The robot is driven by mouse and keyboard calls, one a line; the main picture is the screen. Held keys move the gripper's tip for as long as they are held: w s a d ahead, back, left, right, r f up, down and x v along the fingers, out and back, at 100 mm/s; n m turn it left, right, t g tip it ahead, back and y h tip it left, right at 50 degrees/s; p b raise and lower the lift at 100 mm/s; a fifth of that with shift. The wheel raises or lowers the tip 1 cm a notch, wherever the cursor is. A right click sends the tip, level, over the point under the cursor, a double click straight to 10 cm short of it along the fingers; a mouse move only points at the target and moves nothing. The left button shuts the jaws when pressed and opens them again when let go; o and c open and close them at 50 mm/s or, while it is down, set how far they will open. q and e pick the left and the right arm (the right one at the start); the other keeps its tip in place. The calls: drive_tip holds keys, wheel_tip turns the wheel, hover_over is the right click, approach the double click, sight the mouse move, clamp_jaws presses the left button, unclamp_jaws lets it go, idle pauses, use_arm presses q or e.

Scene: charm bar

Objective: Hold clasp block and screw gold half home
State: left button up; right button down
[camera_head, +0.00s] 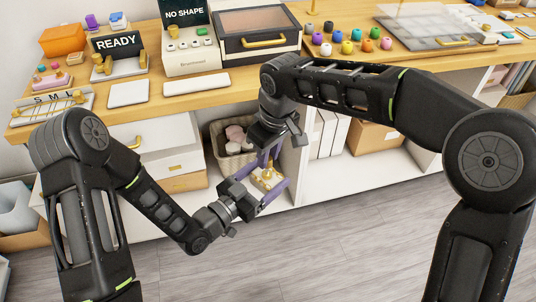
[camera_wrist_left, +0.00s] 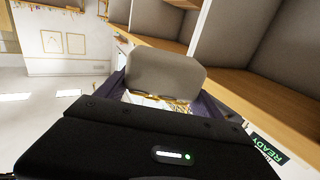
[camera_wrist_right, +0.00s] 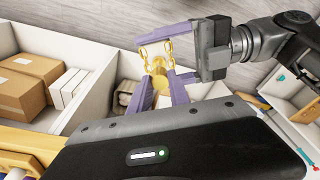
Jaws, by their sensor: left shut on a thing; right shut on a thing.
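My two grippers meet in the air in front of the counter. My left gripper (camera_head: 262,186), with purple fingers, is shut around the pale clasp block (camera_head: 268,181). My right gripper (camera_head: 270,160) reaches down from above, its purple fingers shut on the gold half (camera_head: 267,175) at the block. In the right wrist view the gold half (camera_wrist_right: 158,72) sits between the fingers, with gold chain links beside it. Whether the gold half is fully seated cannot be told. In the left wrist view a large grey rounded shape hides most of the work; a little gold (camera_wrist_left: 172,103) shows below it.
The wooden counter (camera_head: 210,103) behind carries a READY sign (camera_head: 115,42), a NO SHAPE stand, a black-lidded case (camera_head: 255,25) and coloured pegs. Below are white drawers, a wicker basket (camera_head: 232,150) and a cardboard box (camera_head: 372,137). The floor in front is clear.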

sight(267, 179)
drive_tip(key=shift+f, duration=0.15)
drive_tip(key=shift+f, duration=0.75)
drive_tip(key=shift+f, duration=0.6)
idle(0.4)
